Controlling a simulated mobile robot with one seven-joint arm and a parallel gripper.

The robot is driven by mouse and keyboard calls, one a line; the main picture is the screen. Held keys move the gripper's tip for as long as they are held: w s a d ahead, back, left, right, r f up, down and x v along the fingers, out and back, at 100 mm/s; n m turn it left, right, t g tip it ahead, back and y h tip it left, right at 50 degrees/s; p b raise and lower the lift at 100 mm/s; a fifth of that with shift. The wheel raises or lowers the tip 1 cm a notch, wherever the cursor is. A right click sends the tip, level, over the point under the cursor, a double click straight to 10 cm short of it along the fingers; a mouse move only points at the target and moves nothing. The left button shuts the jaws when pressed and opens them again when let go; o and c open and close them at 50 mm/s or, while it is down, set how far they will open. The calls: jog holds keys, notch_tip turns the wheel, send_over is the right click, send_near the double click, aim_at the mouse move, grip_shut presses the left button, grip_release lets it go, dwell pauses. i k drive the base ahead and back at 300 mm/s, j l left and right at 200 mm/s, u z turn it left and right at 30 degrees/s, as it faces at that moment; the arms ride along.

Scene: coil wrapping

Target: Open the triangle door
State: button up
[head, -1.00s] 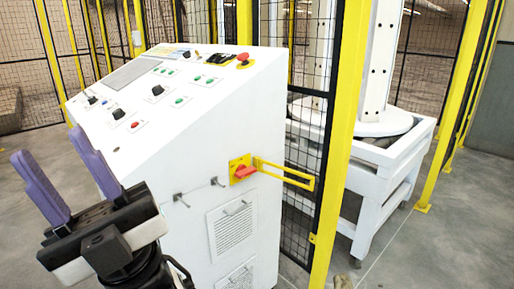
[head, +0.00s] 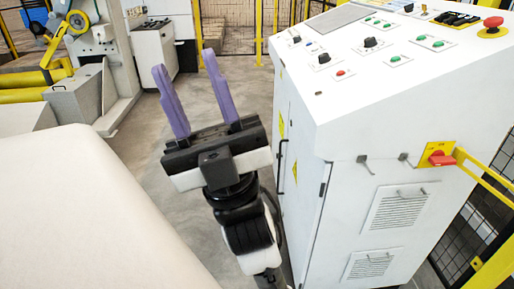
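A white control cabinet (head: 390,130) stands on the right in the head view. Its left side is a door (head: 300,150) seen at a steep angle, with small yellow warning signs (head: 281,124) and a dark upright handle (head: 281,166). The door looks shut. My gripper (head: 184,62) points up, with its two purple fingers spread apart and nothing between them. It is left of the door, apart from it in the picture, and does not appear to touch it.
A large pale rounded surface (head: 85,215) fills the lower left. Grey floor (head: 245,90) shows between it and the cabinet. The cabinet front has vents (head: 398,207) and a red switch (head: 441,158). Yellow machinery (head: 30,95) stands at the back left.

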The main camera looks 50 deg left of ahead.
aim_at(307, 175)
jog(key=u, duration=1.05)
jog(key=i+j, duration=0.15)
jog(key=i, duration=0.45)
jog(key=i+j+u, duration=0.1)
jog(key=i, duration=0.5)
jog(key=j, duration=0.1)
